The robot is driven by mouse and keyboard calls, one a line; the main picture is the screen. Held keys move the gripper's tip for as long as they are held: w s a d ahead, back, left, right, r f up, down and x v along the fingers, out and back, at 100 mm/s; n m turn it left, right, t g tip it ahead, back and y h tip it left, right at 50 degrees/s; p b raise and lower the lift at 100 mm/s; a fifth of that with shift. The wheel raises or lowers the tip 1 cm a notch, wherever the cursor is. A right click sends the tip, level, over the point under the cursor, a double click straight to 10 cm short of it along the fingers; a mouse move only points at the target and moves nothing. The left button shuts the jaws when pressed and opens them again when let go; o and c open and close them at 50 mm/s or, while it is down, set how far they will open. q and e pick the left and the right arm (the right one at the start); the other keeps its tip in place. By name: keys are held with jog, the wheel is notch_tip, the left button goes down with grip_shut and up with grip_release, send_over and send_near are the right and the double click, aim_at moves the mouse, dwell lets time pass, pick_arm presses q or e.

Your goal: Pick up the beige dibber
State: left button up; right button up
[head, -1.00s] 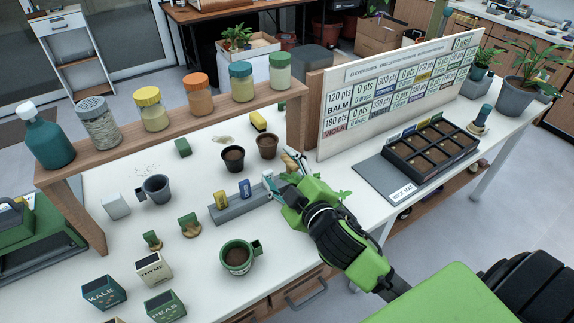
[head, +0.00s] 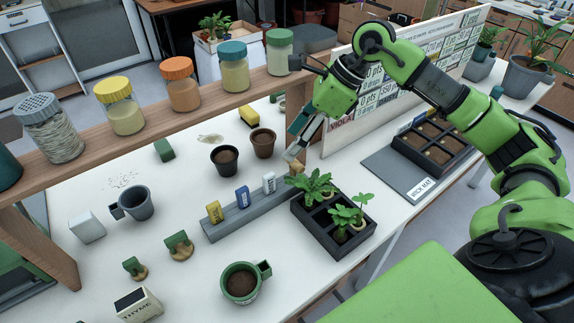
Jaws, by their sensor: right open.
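A small beige piece (head: 297,169), which looks like the beige dibber, shows at the far right end of the grey rack (head: 245,217). Most of it is hidden, so I cannot tell its full shape. My right gripper (head: 296,149) is open just above it, with its fingers pointing down and to the left. I cannot tell whether the fingers touch it. My left gripper is not in view.
The rack holds yellow, blue and white pieces. A black seedling tray (head: 333,243) stands close to its right end. Brown (head: 263,142) and black (head: 224,160) pots stand behind. A wooden shelf with jars (head: 182,85) runs along the back.

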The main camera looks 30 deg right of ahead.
jog(key=h, duration=0.2)
send_near(297, 161)
jog(key=p+x, duration=0.1)
jog(key=x, duration=0.6)
jog(key=shift+w+a, duration=0.1)
jog(key=p+x, duration=0.1)
jog(key=x, duration=0.3)
jog(key=shift+f, duration=0.4)
jog(key=shift+w+a+f+p, duration=0.15)
jog(key=shift+f+p, duration=0.15)
jog(key=shift+f, duration=0.2)
grip_shut()
